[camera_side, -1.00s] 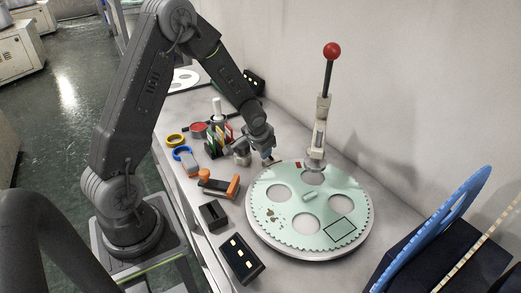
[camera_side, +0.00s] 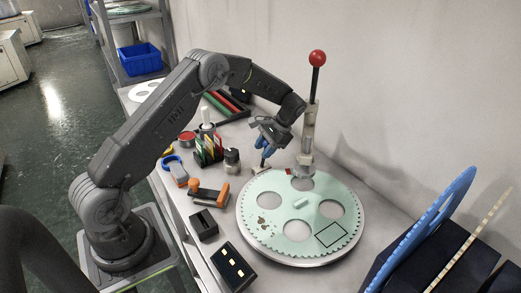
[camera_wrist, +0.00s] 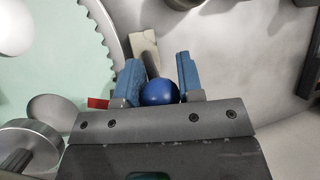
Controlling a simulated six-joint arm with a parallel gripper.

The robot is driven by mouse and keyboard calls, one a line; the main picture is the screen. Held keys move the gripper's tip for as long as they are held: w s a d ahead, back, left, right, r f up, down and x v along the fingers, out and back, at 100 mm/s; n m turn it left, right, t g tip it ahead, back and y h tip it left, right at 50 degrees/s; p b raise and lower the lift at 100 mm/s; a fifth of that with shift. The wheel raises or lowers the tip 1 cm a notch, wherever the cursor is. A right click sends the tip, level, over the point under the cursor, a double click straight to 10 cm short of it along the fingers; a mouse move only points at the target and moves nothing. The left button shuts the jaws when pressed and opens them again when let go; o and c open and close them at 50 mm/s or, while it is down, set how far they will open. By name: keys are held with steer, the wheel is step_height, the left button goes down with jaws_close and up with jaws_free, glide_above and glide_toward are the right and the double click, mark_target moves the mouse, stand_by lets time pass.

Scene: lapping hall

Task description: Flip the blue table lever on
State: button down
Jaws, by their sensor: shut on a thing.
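The blue table lever has a round blue knob (camera_wrist: 159,92), seen in the wrist view between my two blue finger pads. Its stem runs up to a beige base (camera_wrist: 143,48) in that view. In the side view my gripper (camera_side: 266,142) is above the table, just behind the pale green toothed disc, with the short dark stem (camera_side: 264,161) below it. The knob itself is hidden there by the fingers. My gripper (camera_wrist: 161,72) is shut on the blue knob. The stem looks close to upright, but its exact lean is hard to tell.
The toothed disc (camera_side: 276,231) lies in front of my gripper. A tall red-knobbed lever (camera_side: 317,58) rises close on the right. A grey and black knob (camera_side: 232,160), a coloured card rack (camera_side: 208,149) and an orange-handled tool (camera_side: 209,193) stand to the left.

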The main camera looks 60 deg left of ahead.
steer(key=shift+w+a+f+g, duration=0.15)
steer(key=shift+w+g, duration=0.2)
steer(key=shift+g, duration=0.25)
steer(key=c, duration=0.8)
jaws_free()
